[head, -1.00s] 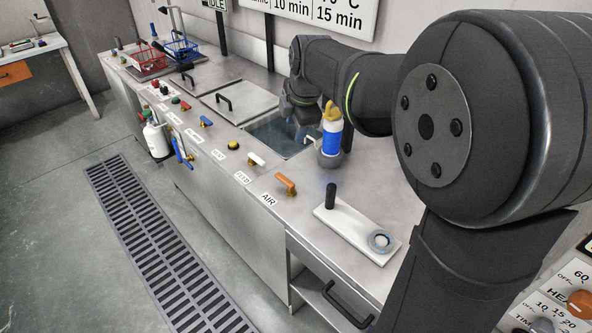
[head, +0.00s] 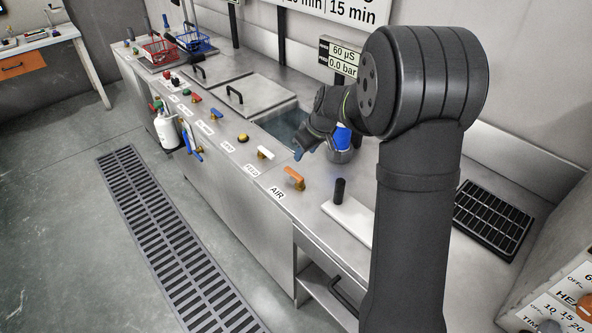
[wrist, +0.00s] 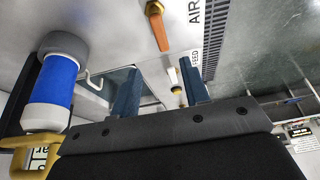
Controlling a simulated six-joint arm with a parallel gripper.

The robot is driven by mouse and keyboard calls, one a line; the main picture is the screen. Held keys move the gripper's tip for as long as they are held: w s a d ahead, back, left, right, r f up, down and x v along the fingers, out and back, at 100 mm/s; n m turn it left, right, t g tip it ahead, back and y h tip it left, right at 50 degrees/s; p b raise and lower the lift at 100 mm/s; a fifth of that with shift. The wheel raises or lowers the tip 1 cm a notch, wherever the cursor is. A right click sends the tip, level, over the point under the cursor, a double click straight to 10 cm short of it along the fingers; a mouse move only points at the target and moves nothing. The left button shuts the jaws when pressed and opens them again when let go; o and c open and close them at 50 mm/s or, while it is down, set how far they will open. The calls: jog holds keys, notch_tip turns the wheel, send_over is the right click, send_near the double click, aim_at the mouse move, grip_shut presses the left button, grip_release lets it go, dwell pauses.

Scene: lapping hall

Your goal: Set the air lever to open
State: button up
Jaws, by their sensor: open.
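The air lever (head: 294,179) is an orange handle on a brass fitting, on the steel counter beside the label AIR (head: 277,193). In the wrist view the orange lever (wrist: 160,30) lies ahead of the fingers, its handle slanting from the brass pivot down towards them. My gripper (head: 299,152) is above the counter, just behind the lever in the head view. Its two blue-grey fingers (wrist: 159,70) are apart with nothing between them, and the lever is clear of them. Whether the lever's present angle means open or shut cannot be told.
A blue-and-white bottle (wrist: 50,98) with a yellow top stands close beside my gripper. The white lever (head: 265,153) marked FEED is near the air lever. A white plate with a black post (head: 340,190) lies to the right. An open basin (head: 284,121) is behind.

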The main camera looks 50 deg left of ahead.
aim_at(294, 173)
jog(key=x, duration=1.1)
jog(key=shift+a+f, duration=0.25)
jog(key=shift+f, duration=0.1)
grip_shut()
